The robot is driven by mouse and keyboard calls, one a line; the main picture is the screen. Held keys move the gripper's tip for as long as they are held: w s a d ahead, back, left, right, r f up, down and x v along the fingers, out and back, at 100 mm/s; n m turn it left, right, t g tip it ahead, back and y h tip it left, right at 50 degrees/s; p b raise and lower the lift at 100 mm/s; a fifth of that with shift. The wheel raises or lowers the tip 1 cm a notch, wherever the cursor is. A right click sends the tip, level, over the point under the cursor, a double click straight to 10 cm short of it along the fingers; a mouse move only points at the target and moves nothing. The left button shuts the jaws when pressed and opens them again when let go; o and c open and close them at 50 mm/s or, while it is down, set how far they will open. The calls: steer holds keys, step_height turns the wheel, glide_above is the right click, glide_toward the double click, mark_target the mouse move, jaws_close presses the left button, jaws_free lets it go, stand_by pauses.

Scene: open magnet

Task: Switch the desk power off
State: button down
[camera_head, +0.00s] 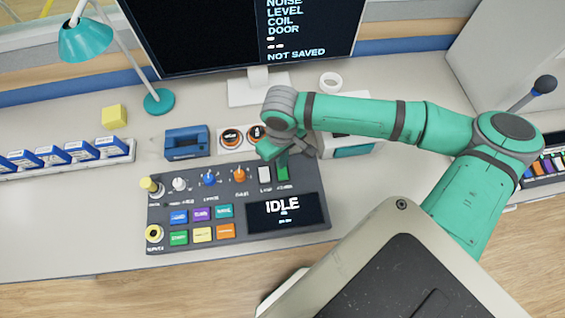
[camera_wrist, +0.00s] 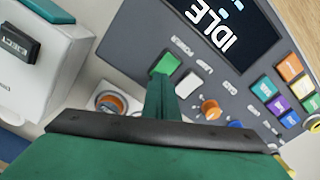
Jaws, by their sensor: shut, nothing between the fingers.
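The grey control panel (camera_head: 239,185) lies on the desk, its screen (camera_head: 286,213) reading IDLE. The green power switch (camera_head: 283,174) is at the panel's upper right. In the wrist view this green switch (camera_wrist: 168,64) sits beside the POWER label, just past my fingertips. My gripper (camera_head: 272,149) is shut and empty, low over the panel's upper right edge. In the wrist view its dark green fingers (camera_wrist: 159,86) point at the switch and partly cover its near side. I cannot tell whether they touch it, nor which way the switch is tipped.
A white switch (camera_wrist: 189,84) and an orange knob (camera_wrist: 211,109) sit close beside the green switch. Round orange controls (camera_head: 231,138) and a white box with a teal front (camera_head: 352,147) stand behind. A monitor (camera_head: 258,30) and a teal lamp (camera_head: 87,40) are farther back.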

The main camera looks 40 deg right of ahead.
steer(key=shift+f, duration=0.7)
stand_by(0.7)
step_height(320, 180, up, 7)
stand_by(0.9)
stand_by(0.6)
